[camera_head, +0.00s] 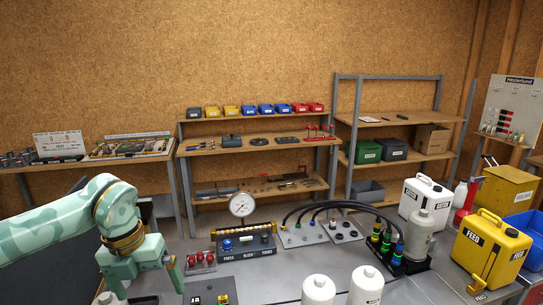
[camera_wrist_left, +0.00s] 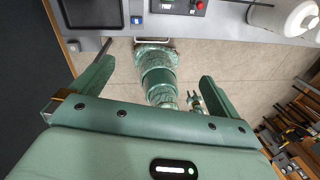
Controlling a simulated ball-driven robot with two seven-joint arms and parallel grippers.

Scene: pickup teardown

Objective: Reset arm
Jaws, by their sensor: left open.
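My left arm comes in from the left in the camera_head view, pale green with brass-coloured rings. Its left gripper (camera_head: 141,286) points down at the lower left, over the near edge of the grey bench. The two fingers are wide apart with nothing held between them. In the left wrist view the left gripper (camera_wrist_left: 153,86) shows its two green fingers spread. A green jointed part, apparently of my own body, shows beyond them, above the floor.
Red knobs (camera_head: 201,259) and a gauge (camera_head: 242,204) on a press block stand near the left gripper. Shelves (camera_head: 258,148) stand behind.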

